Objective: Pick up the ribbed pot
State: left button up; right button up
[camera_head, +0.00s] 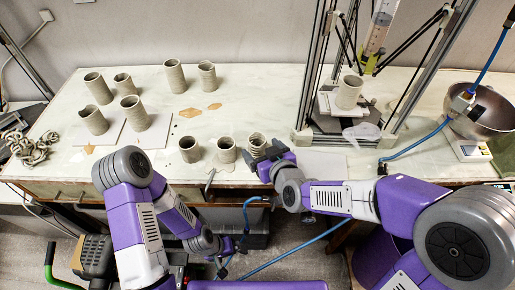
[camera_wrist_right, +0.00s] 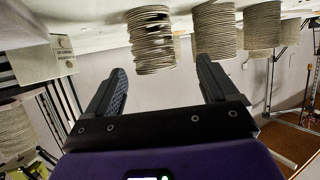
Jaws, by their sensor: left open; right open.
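A ribbed grey clay pot (camera_head: 257,142) stands at the right end of the front row on the table. In the right wrist view, which is upside down, this ribbed pot (camera_wrist_right: 150,42) shows uneven, gappy ridges. My right gripper (camera_head: 259,158) is open right in front of it and partly hides its lower part. In the wrist view the right gripper's fingers (camera_wrist_right: 162,80) are spread and empty, with the pot beyond them. My left gripper (camera_head: 232,252) is low, in front of the table edge, open, its fingers hard to make out.
Two pots (camera_head: 226,151) (camera_head: 189,150) stand to the left in the same row. Several more pots stand at the back left. A clay printer frame (camera_head: 310,75) holds a pale pot (camera_head: 349,92) to the right. A metal bowl (camera_head: 487,112) is far right.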

aim_at(254, 136)
jog(key=x, duration=0.2)
jog(key=b+x, duration=0.1)
jog(key=x, duration=0.4)
jog(key=shift+w+d+r+b, duration=0.25)
jog(key=shift+d+r+b, duration=0.05)
jog(key=shift+r, duration=0.1)
jog(key=shift+c, duration=0.3)
jog(key=c, duration=1)
jog(key=shift+r, duration=0.1)
notch_tip(254, 136, up, 10)
jog(key=p, duration=0.5)
